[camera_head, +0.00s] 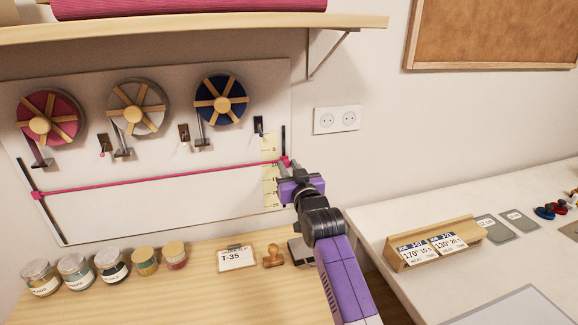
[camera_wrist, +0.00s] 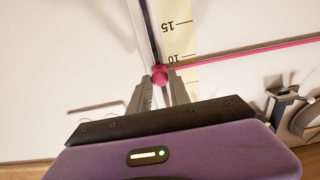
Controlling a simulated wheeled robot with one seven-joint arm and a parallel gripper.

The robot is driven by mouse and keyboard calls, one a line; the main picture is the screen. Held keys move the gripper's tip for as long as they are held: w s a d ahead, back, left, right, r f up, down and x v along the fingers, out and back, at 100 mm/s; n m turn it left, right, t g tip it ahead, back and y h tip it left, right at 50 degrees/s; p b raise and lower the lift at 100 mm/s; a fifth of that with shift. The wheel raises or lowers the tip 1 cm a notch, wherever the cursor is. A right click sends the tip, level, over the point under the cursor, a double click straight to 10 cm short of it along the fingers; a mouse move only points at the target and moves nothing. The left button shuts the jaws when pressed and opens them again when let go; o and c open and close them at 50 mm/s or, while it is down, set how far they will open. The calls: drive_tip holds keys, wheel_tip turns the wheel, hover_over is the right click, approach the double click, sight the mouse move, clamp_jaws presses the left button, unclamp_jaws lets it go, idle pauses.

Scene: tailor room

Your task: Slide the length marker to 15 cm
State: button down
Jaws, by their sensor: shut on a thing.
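The length marker (camera_wrist: 159,74) is a small pink knob on a dark vertical rail (camera_head: 282,142) at the right of the white wall panel. A pink line runs from it across the panel to the left rail. My gripper (camera_head: 283,164) is shut on the marker, with its fingertips on either side of the knob in the wrist view (camera_wrist: 160,84). A cream scale (camera_wrist: 180,38) with numbers stands beside the rail. In the wrist view the line crosses the scale near the 10 mark, and the 15 mark lies farther up the picture. The fingers partly hide the knob.
Pink, white and blue ribbon spools (camera_head: 222,101) with small levers hang on the panel. A wooden shelf (camera_head: 190,30) is above. Jars (camera_head: 75,272), a T-35 card (camera_head: 236,258) and a wooden stamp (camera_head: 273,257) stand on the table below.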

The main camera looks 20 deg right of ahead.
wheel_tip(320, 180, down, 7)
drive_tip(key=b, duration=0.3)
drive_tip(key=shift+r+b, duration=0.2)
drive_tip(key=shift+b, duration=0.15)
drive_tip(key=shift+r, duration=0.1)
drive_tip(key=c, duration=1.2)
unclamp_jaws()
drive_tip(key=shift+c, duration=0.2)
drive_tip(key=shift+s, duration=0.1)
drive_tip(key=s, duration=0.7)
drive_tip(key=shift+s+b, duration=0.3)
drive_tip(key=shift+s, duration=0.05)
